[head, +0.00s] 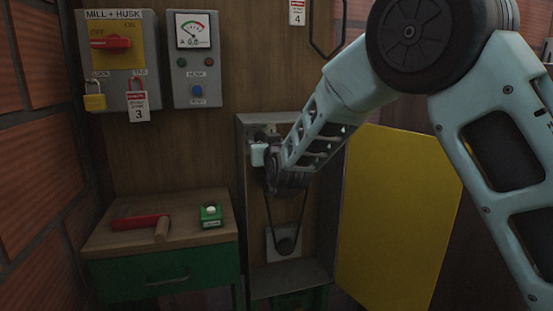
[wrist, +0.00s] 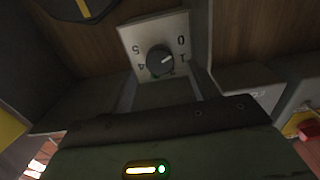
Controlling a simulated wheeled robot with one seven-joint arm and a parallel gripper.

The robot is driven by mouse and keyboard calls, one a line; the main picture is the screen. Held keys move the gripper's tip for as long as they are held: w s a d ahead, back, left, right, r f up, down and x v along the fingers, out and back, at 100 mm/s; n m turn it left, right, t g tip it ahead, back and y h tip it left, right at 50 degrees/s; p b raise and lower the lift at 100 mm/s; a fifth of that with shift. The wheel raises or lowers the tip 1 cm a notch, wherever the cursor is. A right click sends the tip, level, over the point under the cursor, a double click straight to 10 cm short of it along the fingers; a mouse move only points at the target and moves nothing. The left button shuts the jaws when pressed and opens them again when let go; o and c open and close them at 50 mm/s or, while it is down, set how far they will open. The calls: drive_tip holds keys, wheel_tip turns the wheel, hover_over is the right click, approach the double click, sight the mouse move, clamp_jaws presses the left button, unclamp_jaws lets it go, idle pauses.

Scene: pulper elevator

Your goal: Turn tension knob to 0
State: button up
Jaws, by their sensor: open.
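The tension knob (wrist: 158,63) is a dark round knob on a pale square dial plate (wrist: 132,38) in the wrist view. The figures 0, 1, 4 and 5 can be read around it; others are partly hidden. Its light pointer mark faces right, close to the 1 and below the 0. My gripper (wrist: 161,92) is open, in front of the knob and apart from it; its fingertips are hard to make out. In the head view my arm reaches into the upper part of an open grey cabinet (head: 242,200), and my wrist hides the knob there.
The yellow cabinet door (head: 400,225) stands open at the right, beside my arm. A belt runs to a lower pulley (head: 286,246) inside the cabinet. A small bench (head: 190,235) at the left holds a red-and-wood tool (head: 160,227) and a green device (head: 210,215). Switch boxes (head: 121,65) hang above.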

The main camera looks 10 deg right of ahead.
drive_tip(key=s+b, duration=0.1)
drive_tip(key=s, duration=1.2)
drive_tip(key=shift+d, duration=0.15)
